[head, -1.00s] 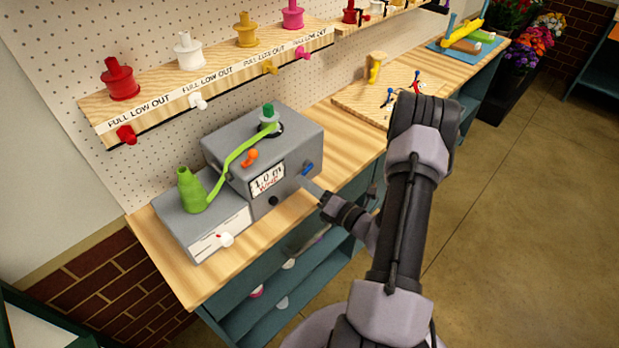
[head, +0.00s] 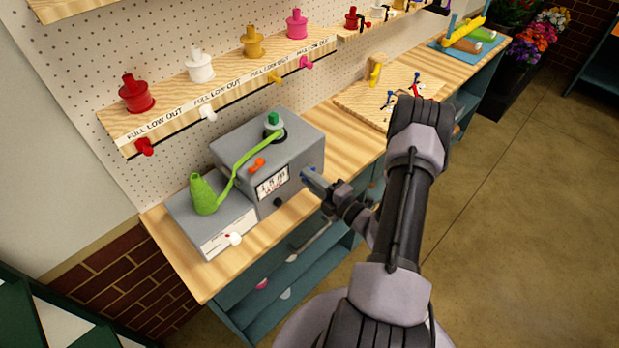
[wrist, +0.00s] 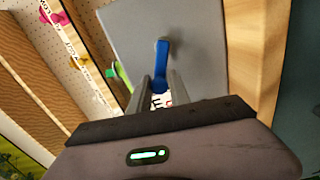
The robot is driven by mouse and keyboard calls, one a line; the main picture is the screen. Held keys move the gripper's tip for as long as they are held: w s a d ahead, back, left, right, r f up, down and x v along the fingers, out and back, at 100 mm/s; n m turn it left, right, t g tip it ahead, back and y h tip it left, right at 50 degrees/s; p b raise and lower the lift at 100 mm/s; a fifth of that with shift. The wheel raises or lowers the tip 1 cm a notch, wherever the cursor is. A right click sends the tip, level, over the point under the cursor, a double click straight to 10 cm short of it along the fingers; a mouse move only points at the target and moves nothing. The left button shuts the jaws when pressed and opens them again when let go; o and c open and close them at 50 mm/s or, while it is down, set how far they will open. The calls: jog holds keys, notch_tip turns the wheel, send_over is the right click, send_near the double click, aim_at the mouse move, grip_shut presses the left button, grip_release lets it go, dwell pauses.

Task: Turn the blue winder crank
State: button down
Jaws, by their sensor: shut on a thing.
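The grey winder box (head: 290,150) stands on the wooden bench with a green ribbon (head: 240,160) running across its top from a green spool (head: 205,195). The blue crank (wrist: 161,60) is on the box's side face; in the wrist view its arm runs down from a round hub to between my fingers. My gripper (wrist: 160,88) is shut on the lower end of the crank. In the head view my gripper (head: 310,180) is at the right side of the box and mostly covers the crank.
An orange lever (head: 257,164) and a dial window (head: 272,184) are on the box. A shelf (head: 225,101) with several coloured spools hangs behind. A wooden board (head: 390,98) with small tools lies further along the bench. Floor to the right is clear.

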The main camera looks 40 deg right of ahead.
jog(key=shift+d+r+m, duration=0.15)
jog(key=shift+m, duration=0.15)
jog(key=c, duration=1.3)
grip_release()
jog(key=shift+o, duration=0.2)
jog(key=s+d+p, duration=0.1)
jog(key=s, duration=1.6)
jog(key=shift+s, duration=0.2)
jog(key=shift+d, duration=0.15)
